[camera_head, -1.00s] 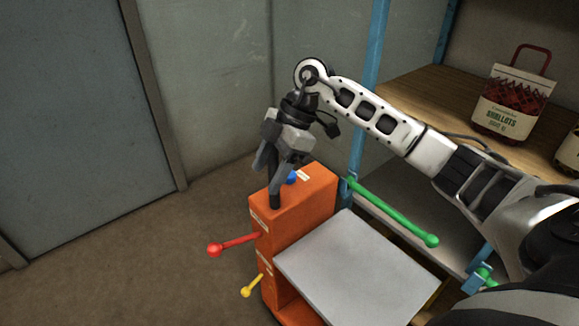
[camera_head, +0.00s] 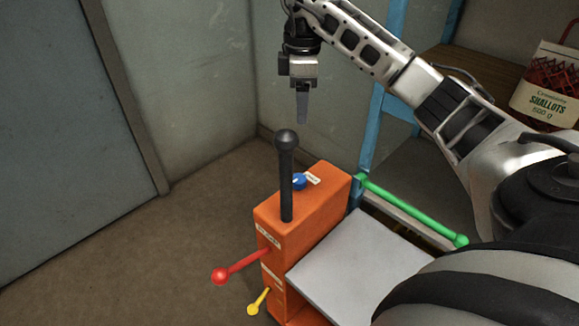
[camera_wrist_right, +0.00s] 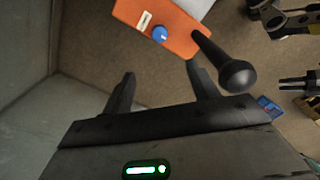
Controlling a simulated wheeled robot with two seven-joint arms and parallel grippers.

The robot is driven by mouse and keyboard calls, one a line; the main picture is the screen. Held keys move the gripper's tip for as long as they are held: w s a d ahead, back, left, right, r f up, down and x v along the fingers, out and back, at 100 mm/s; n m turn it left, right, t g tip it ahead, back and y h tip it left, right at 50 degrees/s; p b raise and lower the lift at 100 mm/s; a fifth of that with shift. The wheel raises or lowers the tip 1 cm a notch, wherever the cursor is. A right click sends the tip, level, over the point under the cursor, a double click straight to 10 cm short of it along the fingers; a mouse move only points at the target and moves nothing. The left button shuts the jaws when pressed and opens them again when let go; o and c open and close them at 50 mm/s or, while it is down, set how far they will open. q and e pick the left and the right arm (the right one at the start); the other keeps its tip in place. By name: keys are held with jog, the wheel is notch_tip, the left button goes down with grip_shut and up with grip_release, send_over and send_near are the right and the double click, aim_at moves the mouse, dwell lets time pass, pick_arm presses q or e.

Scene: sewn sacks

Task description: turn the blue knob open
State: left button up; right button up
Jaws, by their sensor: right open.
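The blue knob (camera_head: 299,181) sits on top of the orange box (camera_head: 325,195), beside a small white label. In the right wrist view the knob (camera_wrist_right: 160,33) shows beyond the gap between my fingers. My right gripper (camera_head: 303,118) hangs above the box, pointing down, clear of the knob. It is open and empty, with its two fingers (camera_wrist_right: 160,78) apart in the wrist view. A black lever with a round head (camera_head: 286,170) stands upright on the box, to the left of the knob. My left gripper is not in view.
A red lever (camera_head: 238,267) and a yellow lever (camera_head: 259,301) stick out from the box's left side. A grey plate (camera_head: 355,265) adjoins it. A green bar (camera_head: 412,210) and blue shelf post (camera_head: 384,110) stand right. A shallots sack (camera_head: 545,88) is on the shelf.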

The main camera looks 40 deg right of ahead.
aim_at(299, 178)
notch_tip(299, 178, down, 21)
jog(key=b, duration=0.5)
jog(key=shift+r, duration=0.2)
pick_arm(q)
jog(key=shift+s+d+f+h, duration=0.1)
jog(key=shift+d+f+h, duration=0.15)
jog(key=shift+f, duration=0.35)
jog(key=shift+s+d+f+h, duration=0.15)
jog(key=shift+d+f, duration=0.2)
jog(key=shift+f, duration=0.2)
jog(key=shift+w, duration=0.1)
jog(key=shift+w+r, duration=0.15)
pick_arm(e)
jog(key=c, duration=1)
